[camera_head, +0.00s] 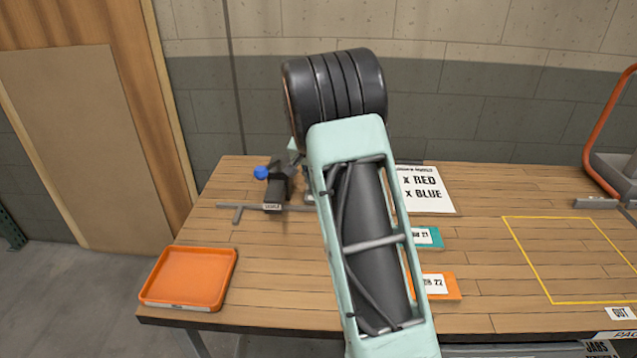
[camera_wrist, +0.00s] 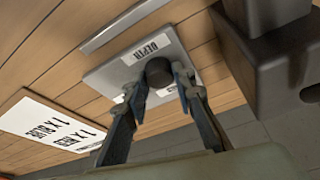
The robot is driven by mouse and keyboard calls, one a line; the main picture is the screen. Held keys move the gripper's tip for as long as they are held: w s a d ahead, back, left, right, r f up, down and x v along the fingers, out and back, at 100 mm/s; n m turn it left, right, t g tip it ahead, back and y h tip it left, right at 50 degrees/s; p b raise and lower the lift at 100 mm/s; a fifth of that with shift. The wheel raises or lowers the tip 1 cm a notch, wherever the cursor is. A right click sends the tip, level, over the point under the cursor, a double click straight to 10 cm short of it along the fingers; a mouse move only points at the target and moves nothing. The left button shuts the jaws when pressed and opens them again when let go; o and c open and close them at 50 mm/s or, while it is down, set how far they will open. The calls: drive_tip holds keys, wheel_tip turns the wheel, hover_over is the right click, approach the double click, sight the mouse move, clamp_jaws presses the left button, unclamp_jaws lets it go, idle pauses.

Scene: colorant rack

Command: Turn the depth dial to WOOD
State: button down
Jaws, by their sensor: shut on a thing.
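In the wrist view, the depth dial (camera_wrist: 158,72) is a dark round knob on a grey plate (camera_wrist: 108,76). A white label reading DEPTH (camera_wrist: 148,50) sits beside the knob. My gripper (camera_wrist: 160,84) has one finger on each side of the knob and is shut on it. Smaller labels on the plate are partly covered by the fingers and too small to read, so the dial's setting cannot be told. In the head view, my arm hides the gripper and the dial.
A dark device with a blue knob (camera_head: 262,172) stands on the wooden bench (camera_head: 490,235). An orange tray (camera_head: 190,277) lies front left. A white sheet (camera_head: 424,190) and teal and orange labelled pieces lie right of my arm. A yellow outline (camera_head: 575,301) marks clear bench at right.

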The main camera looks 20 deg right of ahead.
drive_tip(key=c, duration=1.6)
unclamp_jaws()
drive_tip(key=v, duration=1.2)
